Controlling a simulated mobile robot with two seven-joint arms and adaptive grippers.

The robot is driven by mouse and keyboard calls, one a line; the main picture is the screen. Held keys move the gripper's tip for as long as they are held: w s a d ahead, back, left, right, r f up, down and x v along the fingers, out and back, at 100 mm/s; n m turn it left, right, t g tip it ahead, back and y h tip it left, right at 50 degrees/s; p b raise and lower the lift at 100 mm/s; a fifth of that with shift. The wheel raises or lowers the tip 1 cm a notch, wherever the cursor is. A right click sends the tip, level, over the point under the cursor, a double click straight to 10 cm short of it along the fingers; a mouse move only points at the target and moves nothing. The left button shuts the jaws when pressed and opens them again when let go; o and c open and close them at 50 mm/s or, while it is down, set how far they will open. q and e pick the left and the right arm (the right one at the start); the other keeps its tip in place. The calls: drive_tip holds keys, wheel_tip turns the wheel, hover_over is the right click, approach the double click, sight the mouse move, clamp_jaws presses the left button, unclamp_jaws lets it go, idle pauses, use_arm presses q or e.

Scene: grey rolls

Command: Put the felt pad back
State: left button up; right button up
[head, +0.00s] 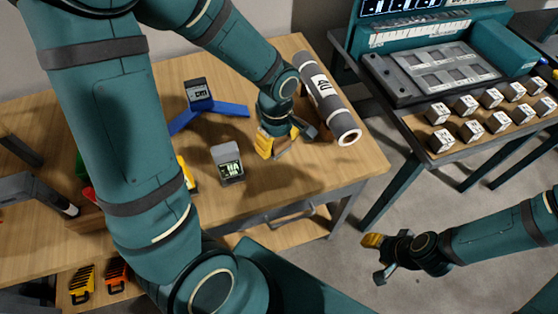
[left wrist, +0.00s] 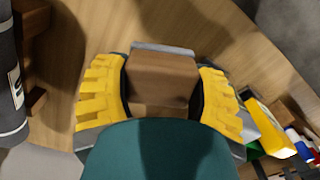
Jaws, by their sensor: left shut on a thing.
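My left gripper (head: 277,150) is low over the wooden table, just left of the grey roll. In the left wrist view its yellow fingers (left wrist: 163,98) are shut on the two sides of a brown block (left wrist: 160,80) with a thin grey layer (left wrist: 163,49) along its far edge. This looks like the felt pad; in the head view the gripper mostly hides it. I cannot tell whether it touches the table. My right gripper (head: 379,258) is open and empty over the floor at the lower right.
The grey roll (head: 327,98) lies on a wooden support right of my left gripper. A grey block with a display (head: 228,164) and a dark device (head: 199,94) on a blue stand (head: 233,109) are to the left. Several labelled cubes (head: 467,105) stand on the right-hand bench.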

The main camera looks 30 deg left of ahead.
sight(276, 169)
use_arm(q)
drive_tip(key=shift+s+a+f, duration=0.1)
drive_tip(key=shift+a+f, duration=0.05)
drive_tip(key=shift+a, duration=0.1)
wheel_tip(276, 169, down, 9)
drive_tip(key=b, duration=0.3)
drive_tip(key=shift+f, duration=0.2)
drive_tip(key=shift+c, duration=0.3)
drive_tip(key=shift+f, duration=0.1)
drive_tip(key=o, duration=1.1)
